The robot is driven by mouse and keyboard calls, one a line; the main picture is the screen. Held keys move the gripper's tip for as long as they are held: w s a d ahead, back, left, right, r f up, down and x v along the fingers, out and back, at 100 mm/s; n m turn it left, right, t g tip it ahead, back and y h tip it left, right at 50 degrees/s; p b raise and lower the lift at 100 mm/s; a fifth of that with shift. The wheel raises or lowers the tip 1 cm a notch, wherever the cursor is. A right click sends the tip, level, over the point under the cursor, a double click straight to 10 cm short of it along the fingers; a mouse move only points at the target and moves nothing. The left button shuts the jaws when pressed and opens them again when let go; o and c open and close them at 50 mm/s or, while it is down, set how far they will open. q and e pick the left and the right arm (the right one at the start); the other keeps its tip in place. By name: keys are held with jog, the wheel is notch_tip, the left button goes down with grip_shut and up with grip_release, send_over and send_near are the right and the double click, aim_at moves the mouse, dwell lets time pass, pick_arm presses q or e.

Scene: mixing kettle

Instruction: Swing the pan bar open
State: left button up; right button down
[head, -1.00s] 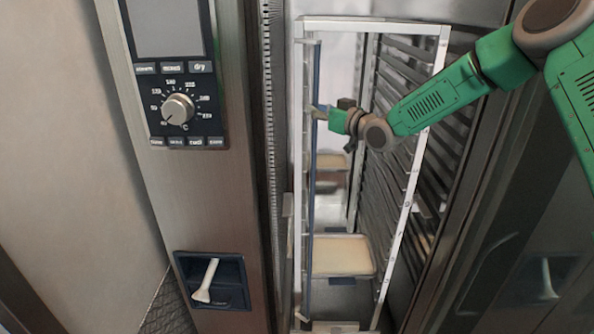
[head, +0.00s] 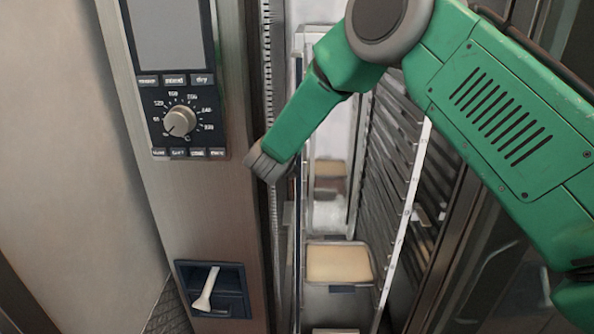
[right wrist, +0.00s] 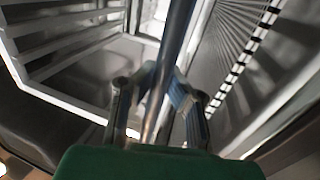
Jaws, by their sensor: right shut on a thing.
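The pan bar is a long thin upright bar along the left side of the rack opening. My left gripper is not in view.
The tall rack (head: 420,165) stands inside the cabinet, with a pan (head: 340,262) low in it and another farther back (head: 328,172). The control column with its knob (head: 179,121) and a white lever (head: 207,288) stands close on the left.

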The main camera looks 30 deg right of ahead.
jog(key=c, duration=1.6)
grip_release()
jog(key=shift+f, duration=0.15)
jog(key=shift+a, duration=0.1)
jog(key=shift+s+r, duration=0.15)
jog(key=shift+r, duration=0.05)
jog(key=p+v, duration=0.1)
jog(key=v, duration=0.5)
jog(key=shift+s+a, duration=0.15)
jog(key=shift+a, duration=0.25)
jog(key=shift+d+f, duration=0.1)
jog(key=shift+d, duration=0.05)
